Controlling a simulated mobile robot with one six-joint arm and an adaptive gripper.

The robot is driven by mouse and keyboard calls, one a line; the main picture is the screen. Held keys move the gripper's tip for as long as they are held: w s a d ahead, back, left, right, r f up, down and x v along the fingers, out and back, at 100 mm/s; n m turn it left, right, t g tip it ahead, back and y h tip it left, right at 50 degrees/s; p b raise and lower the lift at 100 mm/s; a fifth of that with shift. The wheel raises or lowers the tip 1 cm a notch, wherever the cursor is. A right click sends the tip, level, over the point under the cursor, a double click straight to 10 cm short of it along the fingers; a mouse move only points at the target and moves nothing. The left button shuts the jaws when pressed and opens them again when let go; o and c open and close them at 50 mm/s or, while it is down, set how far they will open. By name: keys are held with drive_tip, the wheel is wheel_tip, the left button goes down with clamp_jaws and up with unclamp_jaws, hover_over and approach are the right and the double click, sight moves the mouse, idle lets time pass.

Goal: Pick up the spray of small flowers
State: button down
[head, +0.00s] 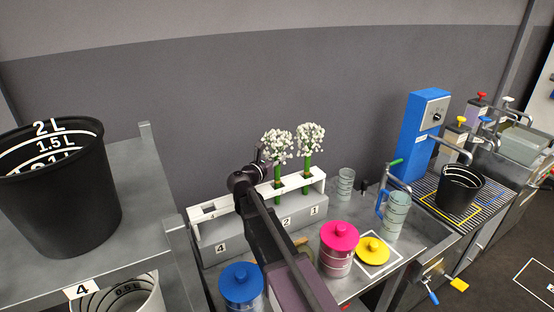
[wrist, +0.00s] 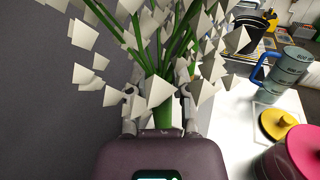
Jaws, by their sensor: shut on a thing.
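Two sprays of small white flowers on green stems show in the head view. The left spray (head: 277,146) is beside my gripper (head: 262,158), and the right spray (head: 310,138) stands upright in the white numbered rack (head: 207,212). In the wrist view, my gripper (wrist: 158,100) is shut around the green stems of the left spray (wrist: 160,62), just below the white flower heads. The spray is upright, its lower stem at the rack. I cannot tell whether its foot is clear of the slot. My arm hides part of the rack.
A pink-lidded jar (head: 339,240), a yellow lid (head: 372,250) and a blue-lidded jar (head: 241,285) are on the bench near my arm. A clear cup (head: 344,183) stands right of the rack. A large black bucket (head: 62,205) is on the left shelf. The grey wall rises behind.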

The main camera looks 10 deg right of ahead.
wheel_tip(320, 180, up, 18)
drive_tip(key=f+p, duration=0.1)
drive_tip(key=p, duration=1.6)
hover_over(278, 128)
drive_tip(key=shift+w+r, duration=0.25)
drive_tip(key=shift+f, duration=0.1)
wheel_tip(278, 128, down, 4)
drive_tip(key=b, duration=0.3)
drive_tip(key=shift+r+b, duration=0.25)
drive_tip(key=shift+b, duration=0.05)
drive_tip(key=shift+s, duration=0.15)
